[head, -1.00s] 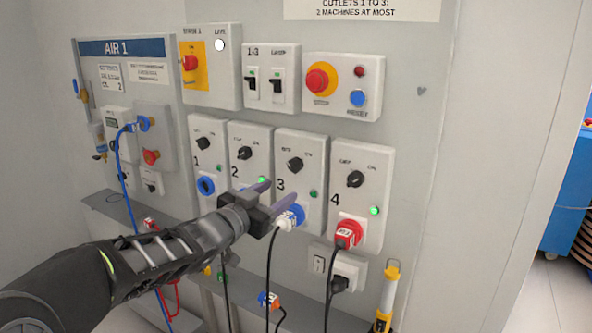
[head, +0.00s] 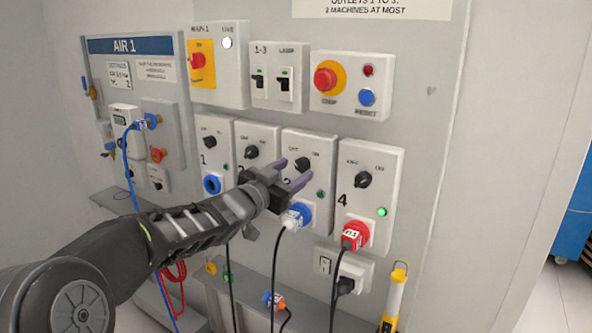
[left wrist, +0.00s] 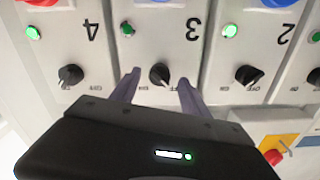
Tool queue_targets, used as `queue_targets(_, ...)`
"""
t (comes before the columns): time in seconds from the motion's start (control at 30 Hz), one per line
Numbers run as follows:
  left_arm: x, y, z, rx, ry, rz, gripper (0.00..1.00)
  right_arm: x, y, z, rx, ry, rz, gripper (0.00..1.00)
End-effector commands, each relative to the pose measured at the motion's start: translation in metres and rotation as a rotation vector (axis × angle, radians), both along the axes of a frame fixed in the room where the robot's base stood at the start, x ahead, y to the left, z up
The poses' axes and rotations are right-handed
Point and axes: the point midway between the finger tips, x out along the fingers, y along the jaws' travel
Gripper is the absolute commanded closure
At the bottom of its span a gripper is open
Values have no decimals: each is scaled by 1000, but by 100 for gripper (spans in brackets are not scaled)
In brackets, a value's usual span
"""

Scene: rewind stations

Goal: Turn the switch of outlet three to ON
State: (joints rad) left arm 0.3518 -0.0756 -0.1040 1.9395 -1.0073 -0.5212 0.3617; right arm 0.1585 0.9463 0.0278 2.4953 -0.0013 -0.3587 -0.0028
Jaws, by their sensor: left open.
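Outlet three's panel (head: 309,200) is on the wall, with a black rotary switch (head: 303,165), a dim green lamp (head: 320,194) and a plugged-in blue socket. My left gripper (head: 296,172) is open in front of this panel, partly hiding the number. In the left wrist view, which is upside down, the switch (left wrist: 160,74) lies between the two purple fingers (left wrist: 158,90), with a gap on each side. Its pointer mark faces the OFF label. Outlet three's lamp (left wrist: 127,28) is darker than its neighbours. My right gripper is not in view.
Outlet two (head: 258,138) and outlet four (head: 384,208) flank the panel, each with its own switch. A red emergency stop (head: 325,79) and blue reset button (head: 367,97) sit above. Cables hang below. A yellow and white lamp stick (head: 396,295) is at the lower right.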

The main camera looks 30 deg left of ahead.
Motion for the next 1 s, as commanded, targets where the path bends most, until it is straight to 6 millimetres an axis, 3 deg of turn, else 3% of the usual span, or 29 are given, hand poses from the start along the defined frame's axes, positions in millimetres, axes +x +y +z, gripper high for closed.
queue_targets(0.17,17,0,0,-1,-1,-1,46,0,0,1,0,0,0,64)
queue_targets(0.47,18,0,0,0,-1,0,47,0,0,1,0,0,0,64)
queue_targets(1.0,18,0,0,0,-1,0,91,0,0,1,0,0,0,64)
